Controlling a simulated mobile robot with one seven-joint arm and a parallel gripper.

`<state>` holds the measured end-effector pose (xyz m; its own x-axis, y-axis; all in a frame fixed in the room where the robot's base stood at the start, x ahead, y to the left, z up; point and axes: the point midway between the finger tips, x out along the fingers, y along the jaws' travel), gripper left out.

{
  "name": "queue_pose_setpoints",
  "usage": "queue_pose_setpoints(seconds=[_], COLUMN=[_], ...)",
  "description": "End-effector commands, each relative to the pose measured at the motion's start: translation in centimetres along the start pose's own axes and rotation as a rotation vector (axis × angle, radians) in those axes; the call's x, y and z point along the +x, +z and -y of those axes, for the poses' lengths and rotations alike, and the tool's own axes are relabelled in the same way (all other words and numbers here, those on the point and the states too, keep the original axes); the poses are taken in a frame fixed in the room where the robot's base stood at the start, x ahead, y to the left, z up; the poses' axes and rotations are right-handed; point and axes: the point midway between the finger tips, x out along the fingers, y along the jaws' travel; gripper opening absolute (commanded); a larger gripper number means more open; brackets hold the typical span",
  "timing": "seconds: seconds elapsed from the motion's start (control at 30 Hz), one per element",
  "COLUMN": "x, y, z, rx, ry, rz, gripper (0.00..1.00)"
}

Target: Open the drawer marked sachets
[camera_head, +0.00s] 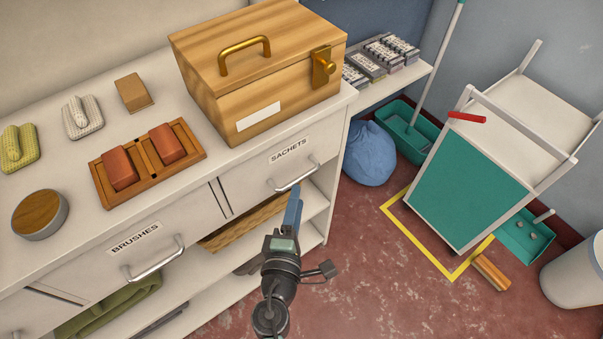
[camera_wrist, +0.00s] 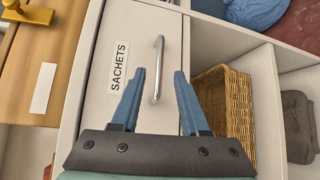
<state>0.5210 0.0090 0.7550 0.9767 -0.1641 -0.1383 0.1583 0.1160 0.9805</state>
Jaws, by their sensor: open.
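The sachets drawer (camera_head: 268,172) is the right-hand white drawer under the counter, with a label reading SACHETS and a silver bar handle (camera_head: 295,177). It looks shut. In the wrist view the drawer front (camera_wrist: 118,50) shows the label on its left and the handle (camera_wrist: 158,68) upright in the picture. My gripper (camera_head: 294,207) is just in front of and below the handle in the head view. In the wrist view my gripper (camera_wrist: 160,78) is open, and the handle shows between its two blue fingers. I cannot tell whether either finger touches it.
A wooden box (camera_head: 258,75) with a brass handle stands on the counter above the drawer. The brushes drawer (camera_head: 145,240) is to the left. A wicker basket (camera_wrist: 225,105) sits on the shelf below. A green-panelled cart (camera_head: 470,185) stands right; red floor between is mostly clear.

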Motion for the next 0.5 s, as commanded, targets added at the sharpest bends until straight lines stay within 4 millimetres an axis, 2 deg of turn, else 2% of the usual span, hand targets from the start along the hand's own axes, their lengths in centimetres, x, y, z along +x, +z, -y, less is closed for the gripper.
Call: queue_pose_setpoints(seconds=[0.03,0.2,0.33,0.5], x=[1.1,4.1,5.8,6.9], y=[0.0,0.0,0.0,0.0], z=[-0.1,0.0,0.0,0.0], rx=[0.001,0.002,0.002,0.001], ry=[0.002,0.001,0.001,0.0], rz=[0.002,0.001,0.002,0.0], gripper=[0.45,0.45,0.45,0.45])
